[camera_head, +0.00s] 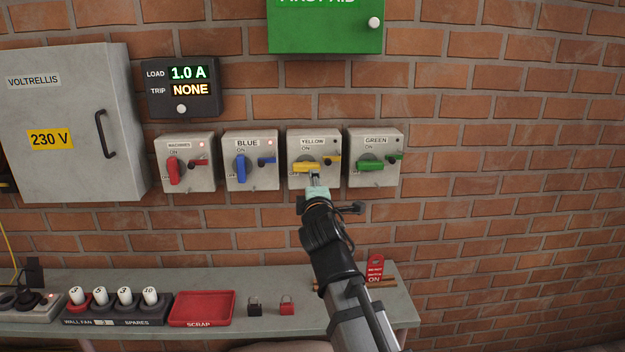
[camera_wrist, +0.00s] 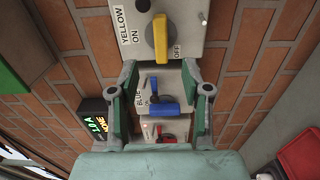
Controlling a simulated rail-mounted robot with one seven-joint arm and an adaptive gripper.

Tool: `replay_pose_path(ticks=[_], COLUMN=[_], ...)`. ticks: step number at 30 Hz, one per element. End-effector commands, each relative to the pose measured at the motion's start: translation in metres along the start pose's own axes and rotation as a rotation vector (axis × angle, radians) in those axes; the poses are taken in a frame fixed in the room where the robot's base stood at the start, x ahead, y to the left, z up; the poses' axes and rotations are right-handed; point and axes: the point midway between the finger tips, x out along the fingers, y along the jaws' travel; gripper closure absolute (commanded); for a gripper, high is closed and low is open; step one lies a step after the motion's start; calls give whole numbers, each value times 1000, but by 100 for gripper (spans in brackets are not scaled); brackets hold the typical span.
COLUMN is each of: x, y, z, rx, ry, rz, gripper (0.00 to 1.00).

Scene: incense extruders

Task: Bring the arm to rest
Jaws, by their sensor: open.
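My gripper (camera_head: 316,180) is at the lower edge of the yellow switch box (camera_head: 328,148) on the brick wall. In the wrist view my gripper (camera_wrist: 160,92) has its two fingers wide apart with nothing between them. The yellow knob (camera_wrist: 161,38) lies beyond the fingertips, and I see no contact. In the head view the yellow knob (camera_head: 307,167) is turned sideways toward OFF. My arm (camera_head: 345,270) reaches up over the bench from the lower right.
The red (camera_head: 174,170) and blue (camera_head: 240,169) knobs stand upright; the green knob (camera_head: 371,166) is sideways. The display (camera_head: 183,87) reads 1.0 A, trip NONE. The bench (camera_head: 225,258) holds a scrap tray (camera_head: 202,323), two padlocks and a red tag (camera_head: 375,268). The wall at right is clear.

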Motion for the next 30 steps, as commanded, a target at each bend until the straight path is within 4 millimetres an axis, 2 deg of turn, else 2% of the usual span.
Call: replay_pose_path(ticks=[3,14,17,20,23,29,30], x=[-8,-8,-8,-9,-14,-20,-24], y=[0,0,-4,-19,-58,-169,-193], z=[0,0,2,7,11,28,32], rx=[0,12,71,204,382,598,634], ry=[0,0,-11,-40,-88,-224,-256], rz=[0,0,-19,-80,-191,-416,-460], gripper=[52,52,52,52,52,52,52])
